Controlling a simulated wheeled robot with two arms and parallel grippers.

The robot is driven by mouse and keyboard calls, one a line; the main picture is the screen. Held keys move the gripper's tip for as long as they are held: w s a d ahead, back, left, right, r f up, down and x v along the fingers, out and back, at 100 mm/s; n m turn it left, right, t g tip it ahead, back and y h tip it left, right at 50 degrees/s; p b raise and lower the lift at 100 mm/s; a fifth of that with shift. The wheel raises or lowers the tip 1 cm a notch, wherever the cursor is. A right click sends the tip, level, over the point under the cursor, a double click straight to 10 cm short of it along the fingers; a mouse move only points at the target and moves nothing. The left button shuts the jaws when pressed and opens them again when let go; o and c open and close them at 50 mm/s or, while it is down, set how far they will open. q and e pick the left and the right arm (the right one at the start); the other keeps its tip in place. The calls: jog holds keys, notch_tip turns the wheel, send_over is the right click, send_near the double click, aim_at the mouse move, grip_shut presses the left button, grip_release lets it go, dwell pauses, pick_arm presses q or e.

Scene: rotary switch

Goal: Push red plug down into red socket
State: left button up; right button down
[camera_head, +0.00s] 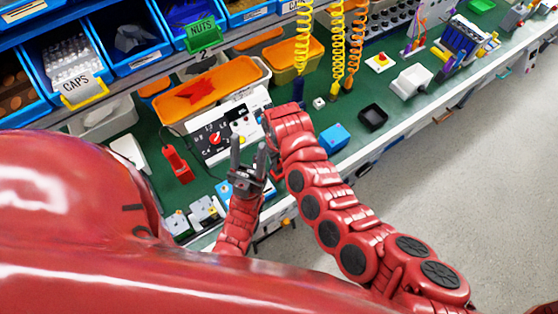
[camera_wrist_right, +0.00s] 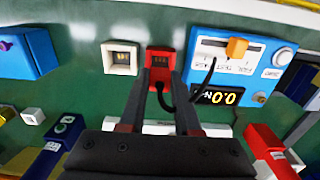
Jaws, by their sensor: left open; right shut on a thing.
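The red socket (camera_wrist_right: 160,54) stands on the green bench at the top middle of the right wrist view. My right gripper (camera_wrist_right: 157,78) is lined up with it, its fingertips at the socket's near side. The red plug (camera_wrist_right: 158,77) is between these fingers, largely hidden, with a black cable beside it. I cannot tell how deep the plug sits in the socket. In the head view my right gripper is hidden behind its own arm. My left gripper (camera_head: 248,158) is open and empty, fingers pointing up the picture, in front of the white panel.
A white socket (camera_wrist_right: 120,56) sits beside the red one. A blue force tester (camera_wrist_right: 238,62) with an orange slider reads 0.0 on the other side. In the head view, the white panel (camera_head: 206,148), a blue box (camera_head: 335,137) and a black tray (camera_head: 372,117) stand on the bench.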

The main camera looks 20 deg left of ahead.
jog(key=shift+p, duration=0.35)
dwell(1.2)
jog(key=shift+f+b, duration=1.15)
jog(key=shift+f, duration=0.55)
jog(key=c, duration=0.5)
grip_release()
jog(key=shift+c, duration=0.2)
jog(key=shift+r, duration=0.15)
notch_tip(320, 180, up, 12)
jog(key=b, duration=0.2)
jog(key=shift+w+f+b, duration=0.1)
jog(key=shift+f+b, duration=0.1)
jog(key=shift+b, duration=0.1)
notch_tip(320, 180, up, 6)
jog(key=p, duration=0.3)
jog(key=shift+f, duration=0.15)
jog(key=shift+f, duration=0.15)
